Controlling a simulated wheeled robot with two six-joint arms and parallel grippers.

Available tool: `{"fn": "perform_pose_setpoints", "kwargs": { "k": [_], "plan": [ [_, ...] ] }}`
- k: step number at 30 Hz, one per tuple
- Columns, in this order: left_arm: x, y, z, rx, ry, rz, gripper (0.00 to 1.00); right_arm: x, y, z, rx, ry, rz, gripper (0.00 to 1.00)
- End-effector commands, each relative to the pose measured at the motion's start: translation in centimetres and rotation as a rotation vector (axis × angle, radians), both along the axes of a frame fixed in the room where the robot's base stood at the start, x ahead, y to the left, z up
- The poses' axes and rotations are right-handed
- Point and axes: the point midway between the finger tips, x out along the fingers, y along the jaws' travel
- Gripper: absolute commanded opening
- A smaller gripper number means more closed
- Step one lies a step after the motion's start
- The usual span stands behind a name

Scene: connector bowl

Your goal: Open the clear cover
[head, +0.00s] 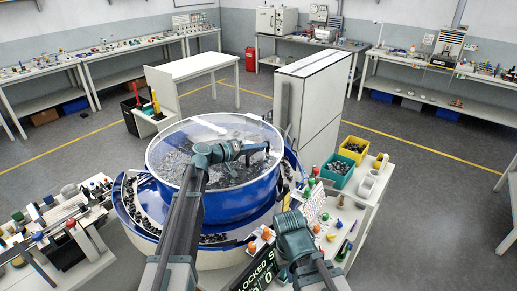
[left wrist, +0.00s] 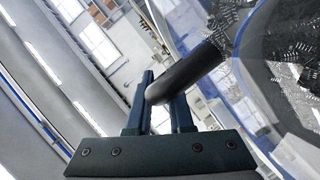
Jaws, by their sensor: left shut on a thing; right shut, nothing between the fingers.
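The clear cover (head: 222,128) is a round, see-through disc over the blue bowl (head: 238,205). It looks level, and dark small parts show through it. My left gripper (head: 267,149) reaches across the cover from the left, to its right part. In the left wrist view, my left gripper (left wrist: 162,92) is shut on a black rounded handle (left wrist: 190,72). The handle runs up right towards the clear cover (left wrist: 236,62). My right gripper (head: 284,274) is shut and empty, low in front of the bowl and apart from the cover. Its fingertips are hard to make out.
A yellow bin (head: 353,149) and a teal bin (head: 338,170) of parts stand right of the bowl. A tall white cabinet (head: 313,105) stands close behind it. A cluttered bench (head: 75,262) is at the left. The floor to the right is clear.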

Motion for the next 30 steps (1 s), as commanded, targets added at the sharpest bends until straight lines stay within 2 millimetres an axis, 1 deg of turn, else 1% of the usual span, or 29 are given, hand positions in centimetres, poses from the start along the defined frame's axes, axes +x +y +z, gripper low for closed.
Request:
{"fn": "perform_pose_setpoints", "kwargs": {
  "k": [6, 8, 11, 15, 30],
  "plan": [
    [0.0, 0.0, 0.0, 0.002, 0.0, 0.0, 0.0, 0.0, 0.0, 0.0, 0.0, 0.0, 0.0, 0.0],
    [0.0, 0.0, 0.3, 0.004, 0.005, -0.001, 0.0, 0.0, 0.0, 0.4, 0.0, 0.0, -0.001, 0.0],
    [0.2, -0.1, 1.3, 0.016, 0.022, -0.002, 0.0, 0.0, 0.0, 1.9, 0.001, 0.0, -0.003, 0.0],
    [0.5, -0.3, 2.8, 0.042, 0.063, -0.004, 0.0, 0.0, 0.0, 4.4, 0.001, -0.001, -0.008, 0.0],
    [2.0, -1.3, 7.3, 0.143, 0.216, -0.002, 0.0, -0.1, 0.0, 12.3, 0.002, 0.001, -0.014, 0.0]
  ]
}}
